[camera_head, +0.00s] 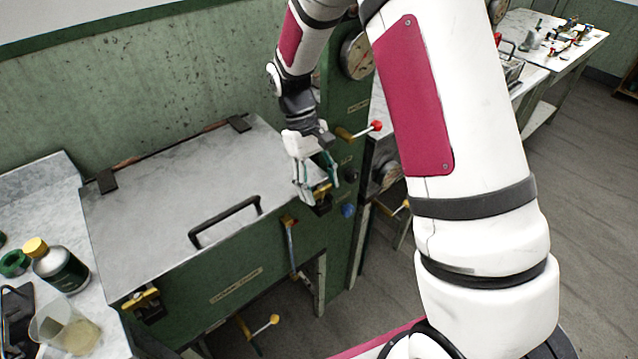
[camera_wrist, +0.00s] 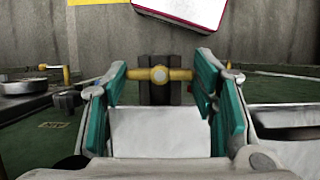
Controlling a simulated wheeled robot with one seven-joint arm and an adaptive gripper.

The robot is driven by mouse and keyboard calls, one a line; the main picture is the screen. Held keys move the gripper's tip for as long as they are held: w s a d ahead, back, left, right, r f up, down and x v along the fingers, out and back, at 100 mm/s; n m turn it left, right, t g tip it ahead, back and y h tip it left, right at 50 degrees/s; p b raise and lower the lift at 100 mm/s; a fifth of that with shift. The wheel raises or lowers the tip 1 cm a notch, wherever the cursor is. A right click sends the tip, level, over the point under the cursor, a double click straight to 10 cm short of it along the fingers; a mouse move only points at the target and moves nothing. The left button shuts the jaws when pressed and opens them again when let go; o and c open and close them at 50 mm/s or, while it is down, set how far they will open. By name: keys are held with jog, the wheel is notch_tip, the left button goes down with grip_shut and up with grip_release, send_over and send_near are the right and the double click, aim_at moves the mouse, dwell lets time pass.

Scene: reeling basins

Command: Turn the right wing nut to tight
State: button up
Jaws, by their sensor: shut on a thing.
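The right wing nut is yellow and sits at the right front corner of the green basin's lid; in the head view its yellow part (camera_head: 321,190) shows just under my gripper (camera_head: 312,192). In the wrist view the wing nut (camera_wrist: 160,75) lies as a level yellow bar with a round centre, in front of a dark bracket (camera_wrist: 155,93). My gripper's teal fingers (camera_wrist: 162,92) stand on either side of it, at the bar's two ends, and are shut on it. The left wing nut (camera_head: 141,299) is at the lid's left front corner.
The grey lid (camera_head: 180,180) is closed and has a black handle (camera_head: 225,221). A red-knobbed lever (camera_head: 376,126) stands right of my gripper on the green column. A bottle (camera_head: 60,268) and a beaker (camera_head: 65,330) stand on the left bench.

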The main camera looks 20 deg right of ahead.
jog(key=o, duration=1.2)
jog(key=shift+c, duration=0.2)
jog(key=shift+r, duration=0.1)
jog(key=v, duration=1.1)
jog(key=shift+r, duration=0.4)
jog(key=shift+w, duration=0.1)
